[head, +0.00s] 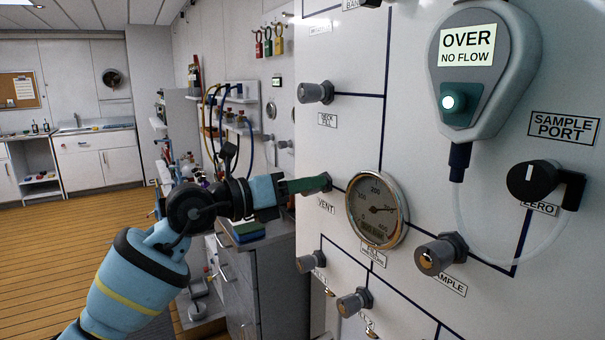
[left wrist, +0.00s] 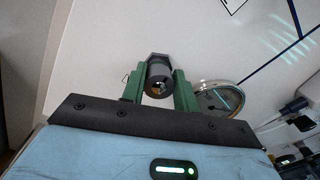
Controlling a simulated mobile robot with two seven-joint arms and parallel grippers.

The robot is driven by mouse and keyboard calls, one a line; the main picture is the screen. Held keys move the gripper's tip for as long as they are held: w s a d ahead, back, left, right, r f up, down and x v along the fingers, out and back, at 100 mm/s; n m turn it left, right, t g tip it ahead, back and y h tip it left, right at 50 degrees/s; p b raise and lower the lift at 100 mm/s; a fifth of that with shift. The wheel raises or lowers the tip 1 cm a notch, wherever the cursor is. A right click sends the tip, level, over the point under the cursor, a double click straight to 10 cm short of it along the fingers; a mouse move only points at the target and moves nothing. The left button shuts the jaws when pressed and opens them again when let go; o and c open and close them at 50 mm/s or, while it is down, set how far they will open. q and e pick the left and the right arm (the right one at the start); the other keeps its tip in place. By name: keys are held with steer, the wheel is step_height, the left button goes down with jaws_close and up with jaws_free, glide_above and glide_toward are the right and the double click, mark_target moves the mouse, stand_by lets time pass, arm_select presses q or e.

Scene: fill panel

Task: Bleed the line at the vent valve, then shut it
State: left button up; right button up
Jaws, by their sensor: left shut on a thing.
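The vent valve (head: 326,182) is a small grey knob on the white panel, above the VENT label (head: 326,206). My left gripper (head: 318,184) reaches it from the left, and its green fingers are shut on the knob. In the left wrist view the knob (left wrist: 158,76) sits between the two green fingers of the gripper (left wrist: 160,88). Much of the knob is hidden by the fingers in the head view. The round pressure gauge (head: 378,210) is just right of the valve, its needle pointing right. The display unit (head: 484,62) reads "OVER NO FLOW". My right gripper is not in view.
Other grey knobs stick out of the panel: the deck fill one (head: 316,92), the sample one (head: 440,254) and two lower ones (head: 354,302). A black handle (head: 535,180) and clear tube are at right. A grey cabinet (head: 250,275) stands below my left arm. Open floor lies left.

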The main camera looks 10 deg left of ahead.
arm_select(q)
steer(key=n+p, duration=0.3)
steer(key=r+n+p, duration=0.1)
steer(key=n+p, duration=0.2)
steer(key=p, duration=0.1)
steer(key=shift+s, duration=0.1)
steer(key=shift+f+n+p, duration=0.3)
steer(key=shift+n, duration=0.4)
steer(key=shift+f+n+t, duration=0.3)
steer(key=shift+f+n, duration=0.05)
steer(key=shift+n, duration=0.65)
steer(key=n, duration=0.6)
steer(key=shift+f+n, duration=0.1)
steer(key=shift+n, duration=0.2)
steer(key=n, duration=0.4)
steer(key=shift+n+t+y, duration=0.3)
steer(key=shift+n, duration=0.1)
steer(key=n, duration=0.4)
steer(key=shift+f, duration=0.1)
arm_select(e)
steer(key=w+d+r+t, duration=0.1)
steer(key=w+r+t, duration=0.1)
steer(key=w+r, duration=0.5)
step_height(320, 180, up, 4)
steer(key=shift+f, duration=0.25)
arm_select(q)
steer(key=shift+n, duration=0.4)
